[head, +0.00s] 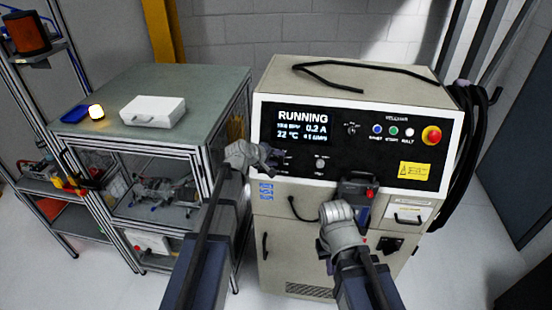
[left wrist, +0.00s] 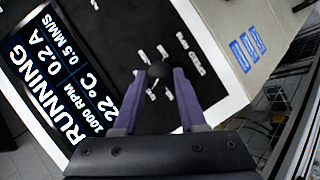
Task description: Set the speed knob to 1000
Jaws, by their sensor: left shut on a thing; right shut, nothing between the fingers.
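The control cabinet's black panel (head: 375,150) has a lit display (head: 303,125). It reads RUNNING, 0.2 A and 22 °C; in the left wrist view the display (left wrist: 62,85) also shows 1000 RPM and 0.5 MM/S. My left gripper (head: 275,157) is at the panel below the display, shut on the speed knob. In the left wrist view the left gripper's two purple fingers (left wrist: 158,76) stand on either side of it, among white markings; the dark knob is hard to make out. My right gripper (head: 360,182) is shut and empty, low in front of the panel.
A round knob (head: 320,163) sits right of my left gripper. A selector switch (head: 351,129), small coloured buttons (head: 393,131) and a red emergency stop (head: 431,135) are further right. A bench (head: 190,85) with a white box (head: 152,111) stands left.

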